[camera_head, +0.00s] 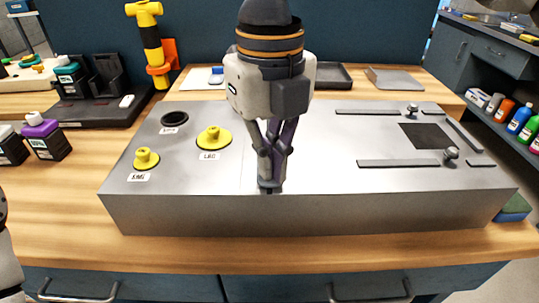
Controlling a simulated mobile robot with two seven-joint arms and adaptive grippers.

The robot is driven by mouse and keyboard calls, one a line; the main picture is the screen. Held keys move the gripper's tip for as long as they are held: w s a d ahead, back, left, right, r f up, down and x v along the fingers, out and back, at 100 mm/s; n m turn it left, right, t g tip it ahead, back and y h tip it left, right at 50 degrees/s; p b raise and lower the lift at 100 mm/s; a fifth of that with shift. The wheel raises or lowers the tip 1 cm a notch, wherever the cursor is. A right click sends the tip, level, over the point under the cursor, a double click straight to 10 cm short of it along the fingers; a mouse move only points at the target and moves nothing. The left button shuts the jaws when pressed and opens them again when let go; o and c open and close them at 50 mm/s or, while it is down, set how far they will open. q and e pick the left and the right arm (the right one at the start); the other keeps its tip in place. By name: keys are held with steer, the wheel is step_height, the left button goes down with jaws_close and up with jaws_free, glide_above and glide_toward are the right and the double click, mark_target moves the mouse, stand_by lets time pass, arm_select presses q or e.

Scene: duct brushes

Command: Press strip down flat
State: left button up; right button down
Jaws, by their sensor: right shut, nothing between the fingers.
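A grey metal box (330,210) with a flat top sits on the wooden table. Dark strips lie on its right half: a long back strip (375,112), a long front strip (398,163), a slanted strip (465,136) and a short strip (480,163). They surround a dark square opening (426,136). My right gripper (270,186) points down, shut and empty, with its tips at the box top near its front edge, left of the strips. I cannot tell whether the tips touch the metal or whether anything lies under them. My left gripper is out of view.
Yellow round caps (213,137) (146,159) and a dark port (174,119) are on the box's left. Knobs (412,111) (451,153) stand up by the strips. A yellow-and-black tool (150,40), bottles (45,135) and a dark tray (328,76) are around the box.

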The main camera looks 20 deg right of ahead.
steer(key=shift+f, duration=0.15)
step_height(320, 180, up, 3)
steer(key=shift+f+p, duration=0.1)
steer(key=shift+p, duration=0.5)
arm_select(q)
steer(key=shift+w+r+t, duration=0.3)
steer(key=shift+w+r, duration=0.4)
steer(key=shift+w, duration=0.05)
arm_select(e)
steer(key=shift+r, duration=1.15)
